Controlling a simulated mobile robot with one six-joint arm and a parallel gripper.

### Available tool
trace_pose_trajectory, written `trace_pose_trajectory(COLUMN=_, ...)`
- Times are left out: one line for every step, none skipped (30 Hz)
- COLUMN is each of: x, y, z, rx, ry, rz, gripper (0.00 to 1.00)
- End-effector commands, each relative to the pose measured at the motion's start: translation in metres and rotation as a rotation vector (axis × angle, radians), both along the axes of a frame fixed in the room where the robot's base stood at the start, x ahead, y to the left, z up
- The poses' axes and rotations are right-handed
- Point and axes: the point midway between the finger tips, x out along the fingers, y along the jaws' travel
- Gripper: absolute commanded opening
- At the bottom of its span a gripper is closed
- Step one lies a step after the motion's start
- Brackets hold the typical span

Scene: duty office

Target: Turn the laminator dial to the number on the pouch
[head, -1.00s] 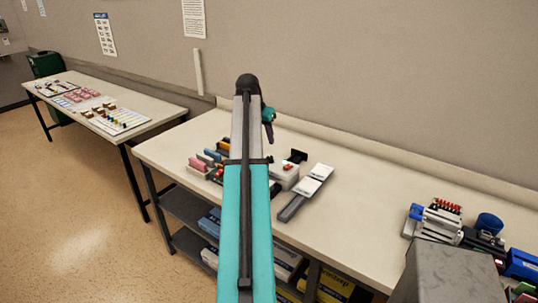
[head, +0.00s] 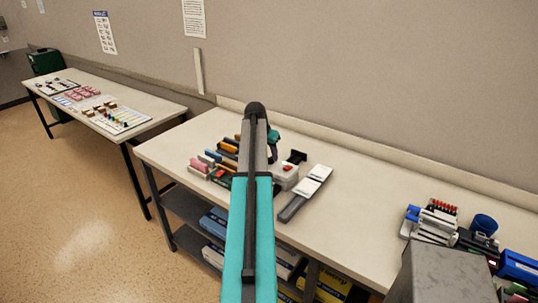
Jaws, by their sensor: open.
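My gripper (head: 272,152) shows only in small part, behind the end of my arm, above the left part of the near table. It is open; its fingertips are mostly hidden by the arm. Just below and right of it stands a small white device (head: 285,177) with a red part on top and a black part behind it. I cannot tell whether this is the laminator, and no dial can be made out. Beside it lies a dark grey strip (head: 291,209) with white pieces (head: 313,181) on it. No number or pouch can be read at this size.
Coloured blocks or folders (head: 203,163) stand left of my arm on the near table (head: 350,200). Red-tipped items, a blue cup (head: 484,224) and a blue box (head: 520,266) crowd its right end. The table's middle is clear. Another table (head: 150,113) stands at left.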

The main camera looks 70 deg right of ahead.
Motion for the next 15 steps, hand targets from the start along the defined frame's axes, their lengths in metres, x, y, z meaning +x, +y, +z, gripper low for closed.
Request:
trace_pose_trajectory(x=0.0, y=-0.002, z=-0.003, rx=0.001, ry=0.001, rz=0.0, gripper=0.41)
trace_pose_trajectory(x=-0.001, y=-0.003, z=-0.005, rx=0.001, ry=0.001, rz=0.0, gripper=0.41)
trace_pose_trajectory(x=-0.001, y=-0.004, z=-0.007, rx=0.001, ry=0.001, rz=0.0, gripper=0.41)
trace_pose_trajectory(x=-0.001, y=-0.004, z=-0.009, rx=0.001, ry=0.0, rz=-0.001, gripper=0.41)
trace_pose_trajectory(x=-0.001, y=-0.005, z=-0.011, rx=0.001, ry=0.001, rz=0.0, gripper=0.41)
trace_pose_trajectory(x=-0.001, y=-0.006, z=-0.013, rx=0.0, ry=0.0, rz=0.0, gripper=0.41)
trace_pose_trajectory(x=-0.001, y=-0.006, z=-0.014, rx=0.0, ry=0.0, rz=0.0, gripper=0.41)
trace_pose_trajectory(x=-0.001, y=-0.006, z=-0.015, rx=0.0, ry=0.0, rz=0.0, gripper=0.41)
trace_pose_trajectory(x=-0.001, y=-0.006, z=-0.015, rx=0.0, ry=0.0, rz=0.0, gripper=0.41)
trace_pose_trajectory(x=-0.001, y=-0.006, z=-0.016, rx=0.0, ry=0.0, rz=0.0, gripper=0.41)
trace_pose_trajectory(x=-0.001, y=-0.007, z=-0.016, rx=0.0, ry=0.0, rz=0.0, gripper=0.41)
trace_pose_trajectory(x=-0.001, y=-0.007, z=-0.016, rx=0.0, ry=0.0, rz=0.0, gripper=0.41)
trace_pose_trajectory(x=-0.001, y=-0.007, z=-0.016, rx=0.0, ry=0.0, rz=0.0, gripper=0.41)
trace_pose_trajectory(x=-0.001, y=-0.007, z=-0.016, rx=0.0, ry=0.0, rz=0.0, gripper=0.41)
trace_pose_trajectory(x=-0.001, y=-0.007, z=-0.016, rx=0.0, ry=0.0, rz=0.0, gripper=0.41)
